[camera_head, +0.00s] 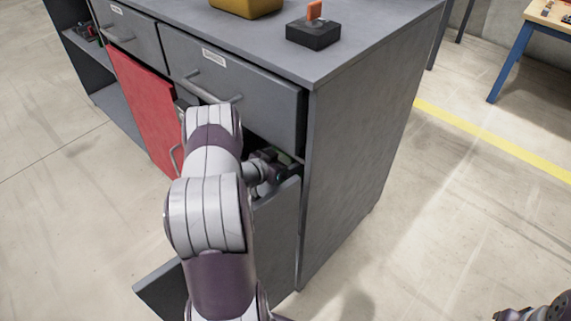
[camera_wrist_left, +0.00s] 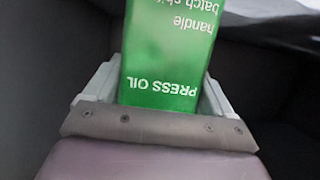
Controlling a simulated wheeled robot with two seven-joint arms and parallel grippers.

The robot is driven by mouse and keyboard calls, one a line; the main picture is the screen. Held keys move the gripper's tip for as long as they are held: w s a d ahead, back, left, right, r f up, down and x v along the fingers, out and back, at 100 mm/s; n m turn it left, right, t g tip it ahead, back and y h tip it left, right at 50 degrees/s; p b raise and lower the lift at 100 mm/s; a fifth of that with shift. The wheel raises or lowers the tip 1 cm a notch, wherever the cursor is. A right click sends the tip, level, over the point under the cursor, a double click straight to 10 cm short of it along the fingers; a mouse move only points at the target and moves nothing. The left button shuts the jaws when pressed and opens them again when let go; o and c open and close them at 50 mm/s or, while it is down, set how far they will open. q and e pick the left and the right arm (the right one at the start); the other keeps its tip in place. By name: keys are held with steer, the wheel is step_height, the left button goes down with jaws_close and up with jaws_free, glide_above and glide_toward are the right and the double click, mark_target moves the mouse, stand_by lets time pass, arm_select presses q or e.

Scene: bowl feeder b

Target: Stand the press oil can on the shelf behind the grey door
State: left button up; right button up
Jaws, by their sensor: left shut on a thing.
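The press oil can (camera_wrist_left: 165,55) is green with white lettering, which reads upside down in the left wrist view. My left gripper (camera_wrist_left: 158,88) is shut on it, one finger on each side. In the head view my left arm reaches into the dark opening under the right drawer. The gripper (camera_head: 276,168) there is mostly hidden by the arm and the cabinet, and I cannot make out the can. The grey door (camera_head: 278,225) stands open, partly behind my arm. The shelf is hidden. Part of my right arm's end shows at the bottom right corner; its fingers cannot be made out.
A red door (camera_head: 148,110) is left of the opening. Grey drawers (camera_head: 240,100) with bar handles are above. A black box with an orange switch (camera_head: 314,30) and a yellow container (camera_head: 245,5) stand on the cabinet top (camera_head: 370,25).

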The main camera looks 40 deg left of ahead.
arm_select(q)
steer(key=o, duration=1.4)
steer(key=shift+s, duration=0.1)
steer(key=shift+r, duration=0.3)
steer(key=p+v, duration=0.5)
steer(key=v, duration=0.7)
steer(key=shift+f, duration=0.15)
